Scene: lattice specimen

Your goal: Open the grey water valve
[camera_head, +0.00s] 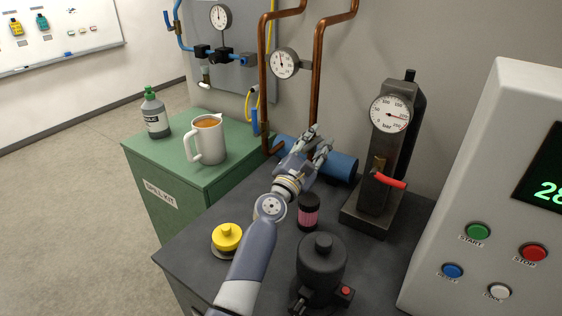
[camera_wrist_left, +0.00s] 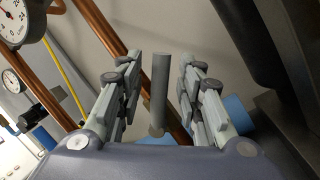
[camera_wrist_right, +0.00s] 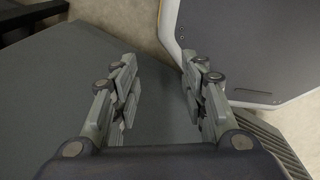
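The grey water valve shows in the left wrist view as an upright grey bar-shaped handle (camera_wrist_left: 160,90), in front of a copper pipe (camera_wrist_left: 105,28). My left gripper (camera_wrist_left: 158,62) is open, with one finger on each side of the handle in that view. Gaps show on both sides; I cannot tell how deep the handle sits between the fingers. In the head view my left gripper (camera_head: 321,137) is near the foot of the right copper pipe (camera_head: 317,90) and hides the valve. My right gripper (camera_wrist_right: 158,60) is open and empty over a dark grey surface.
A blue cylinder (camera_head: 343,167) lies behind my left gripper. A black gauge stand (camera_head: 378,195) with a red lever is to its right. A pink-and-black jar (camera_head: 308,213), a yellow knob (camera_head: 227,237) and a black device (camera_head: 321,265) stand on the bench.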

